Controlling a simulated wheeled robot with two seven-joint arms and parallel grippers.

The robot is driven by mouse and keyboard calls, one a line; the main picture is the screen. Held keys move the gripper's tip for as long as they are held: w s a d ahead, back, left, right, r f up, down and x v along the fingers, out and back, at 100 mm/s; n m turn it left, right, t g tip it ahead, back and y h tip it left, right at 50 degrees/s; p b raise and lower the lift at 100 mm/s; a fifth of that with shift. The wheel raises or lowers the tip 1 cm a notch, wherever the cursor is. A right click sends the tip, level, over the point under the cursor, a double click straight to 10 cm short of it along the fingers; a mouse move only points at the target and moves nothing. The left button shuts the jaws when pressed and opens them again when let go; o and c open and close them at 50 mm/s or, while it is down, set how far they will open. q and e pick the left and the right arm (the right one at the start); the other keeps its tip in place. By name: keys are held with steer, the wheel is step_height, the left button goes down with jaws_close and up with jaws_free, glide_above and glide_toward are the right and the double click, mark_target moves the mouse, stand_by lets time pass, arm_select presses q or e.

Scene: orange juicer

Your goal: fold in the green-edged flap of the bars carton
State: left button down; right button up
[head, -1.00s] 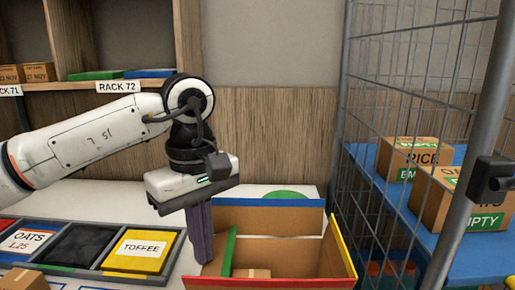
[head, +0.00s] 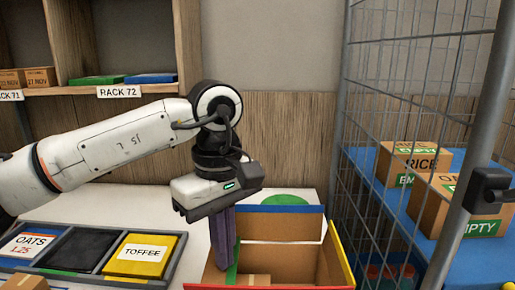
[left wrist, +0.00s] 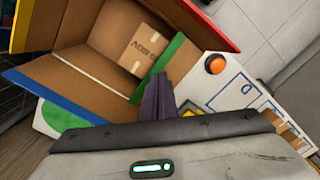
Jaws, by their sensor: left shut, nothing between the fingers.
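The open bars carton (head: 300,262) stands on the white table in the lower middle of the head view. Its blue-edged flap is at the back, the yellow-edged one at the right, the red-edged one at the front. The green-edged flap (head: 232,274) is on the left side, mostly hidden behind my fingers in the head view. It shows in the left wrist view (left wrist: 171,54), beside my fingertips. My left gripper (head: 222,268) is shut and empty, pointing down at that flap; I cannot tell whether it touches. A small brown box (left wrist: 146,50) lies inside the carton.
A grey tray with a TOFFEE pack (head: 141,256) and OATS pack (head: 30,246) lies left of the carton. A wire cage (head: 400,120) with a blue shelf holding cartons stands close at the right. An orange button (left wrist: 215,64) shows in the left wrist view.

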arm_select(q)
steer(key=shift+f, duration=0.15)
steer(key=shift+f+b, duration=0.45)
steer(key=shift+f, duration=0.05)
step_height(320, 180, up, 6)
steer(key=p, duration=0.4)
steer(key=shift+p, duration=0.3)
step_height(320, 180, up, 2)
steer(key=shift+r+p, duration=0.1)
steer(key=shift+p, duration=0.25)
